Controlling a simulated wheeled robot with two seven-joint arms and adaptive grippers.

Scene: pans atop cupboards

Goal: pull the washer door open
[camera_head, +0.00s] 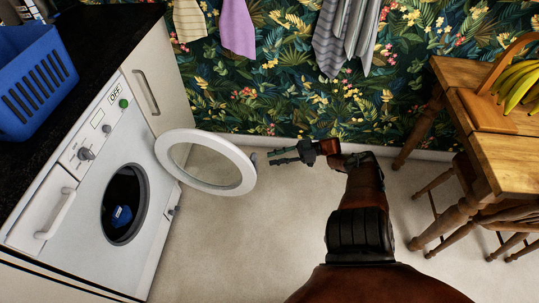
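The white washer (82,185) stands at the left under a dark counter. Its round door (246,180) is swung well out from the front, with a clear pane inside a white ring. The dark drum opening (108,215) is exposed, with a blue item (122,216) in it. My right gripper (271,157) is just right of the door's outer edge, near its small latch, with its fingers pointing left. A small gap seems to separate them; contact is unclear. The finger spread is hard to make out. My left gripper is out of view.
A blue basket (38,82) sits on the dark counter (105,22). A wooden table (508,160) with bananas (520,84) and a stool are at the right. Clothes hang before the patterned wall at the back. The floor (245,240) between washer and table is clear.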

